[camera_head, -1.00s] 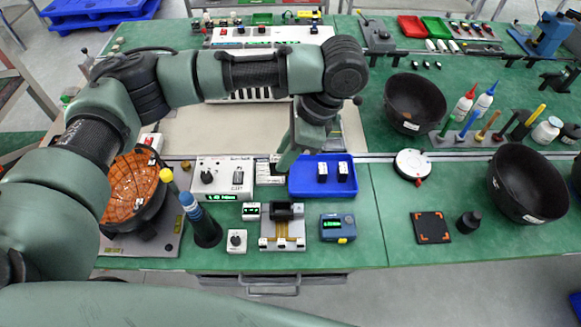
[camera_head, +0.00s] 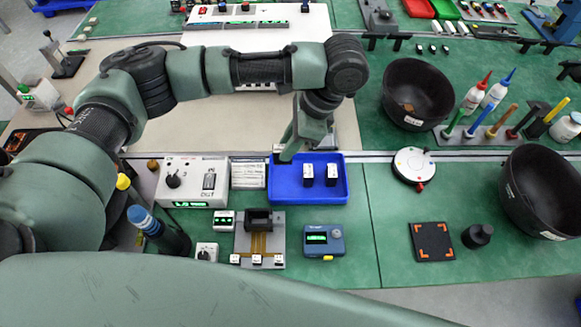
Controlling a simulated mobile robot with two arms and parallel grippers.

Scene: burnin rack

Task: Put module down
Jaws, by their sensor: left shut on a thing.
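My left gripper (camera_head: 286,156) comes down at the back left rim of the blue tray (camera_head: 310,199) and is shut on a module. Two white modules with dark sides, a left one (camera_head: 308,175) and a right one (camera_head: 332,175), stand upright side by side in the tray, to the right of the gripper. The tray's left front part looks empty. My right gripper is not in view.
A white instrument box (camera_head: 192,182) and a label card (camera_head: 249,173) stand left of the tray. A test fixture (camera_head: 244,245) and a blue meter (camera_head: 324,240) are in front. A round white dial (camera_head: 412,167) and black bowls (camera_head: 417,93) stand to the right.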

